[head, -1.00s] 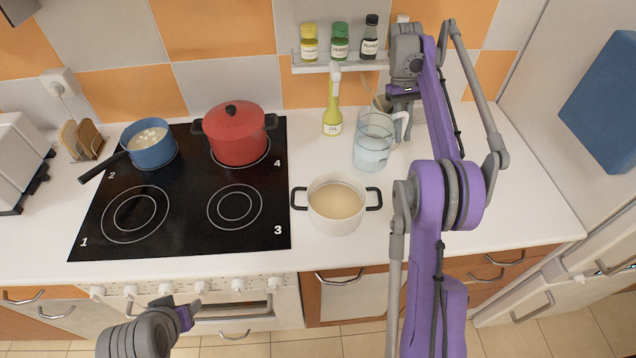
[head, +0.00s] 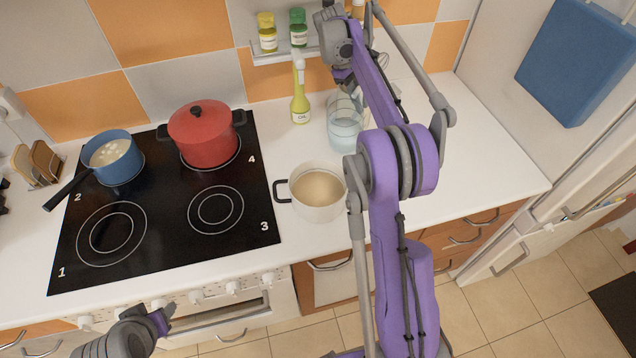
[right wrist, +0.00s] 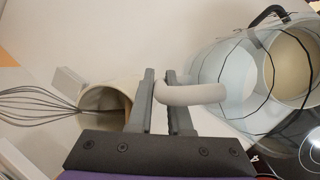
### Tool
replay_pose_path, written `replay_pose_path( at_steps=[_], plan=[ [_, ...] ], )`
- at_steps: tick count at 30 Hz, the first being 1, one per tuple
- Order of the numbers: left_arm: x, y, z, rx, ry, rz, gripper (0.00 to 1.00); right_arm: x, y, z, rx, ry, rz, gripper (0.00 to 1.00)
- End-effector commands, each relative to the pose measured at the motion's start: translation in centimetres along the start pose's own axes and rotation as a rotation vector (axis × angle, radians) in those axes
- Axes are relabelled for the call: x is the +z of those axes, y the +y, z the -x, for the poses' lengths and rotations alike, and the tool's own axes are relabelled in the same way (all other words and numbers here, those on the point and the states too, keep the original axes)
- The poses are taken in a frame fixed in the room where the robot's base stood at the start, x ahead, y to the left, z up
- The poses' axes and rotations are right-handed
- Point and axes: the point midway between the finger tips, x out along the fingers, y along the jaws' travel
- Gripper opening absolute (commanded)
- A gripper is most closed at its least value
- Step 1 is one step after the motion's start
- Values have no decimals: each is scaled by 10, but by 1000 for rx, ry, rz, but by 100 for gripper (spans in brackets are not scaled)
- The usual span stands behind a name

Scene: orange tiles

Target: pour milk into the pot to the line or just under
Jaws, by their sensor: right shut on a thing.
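A clear glass jug (head: 345,132) with a pale bluish look stands on the counter behind the white pot (head: 317,212). Its light handle (right wrist: 190,94) passes between the fingers of my right gripper (right wrist: 160,100), which is shut on it. Dark lines run around the jug's wall in the right wrist view. The pot has black handles, one hidden by my right arm in the head view, and a cream-coloured inside; I cannot tell its fill or make out a line. My left gripper (head: 166,316) is low at the front, before the oven, its jaws unclear.
A red lidded pot (head: 205,138) and a blue saucepan (head: 112,160) stand on the black hob (head: 160,240). An oil bottle (head: 300,104) is left of the jug. A whisk (right wrist: 38,104) rests in a beige cup (right wrist: 104,105) near my right gripper. Counter right of my arm is clear.

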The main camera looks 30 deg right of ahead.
Motion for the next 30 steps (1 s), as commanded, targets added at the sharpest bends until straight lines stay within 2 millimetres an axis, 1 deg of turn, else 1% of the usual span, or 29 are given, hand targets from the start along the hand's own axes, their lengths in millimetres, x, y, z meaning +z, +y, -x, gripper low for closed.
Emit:
replay_pose_path(
  at_steps=[1, 3, 23, 30],
  plan=[
    [6, 0, -3, 0, -6, 0, 50, -1, -3, -6, 7, -2, -1, 0],
    [10, 0, -6, 0, -10, 0, 50, -2, -4, -10, 22, 0, -8, 0],
    [45, 0, -32, 0, -43, 0, 50, -11, -19, -40, 148, 30, -61, 0],
    [45, 0, -32, 0, -44, 0, 50, -4, -23, -22, 221, 48, -91, 0]
  ],
)
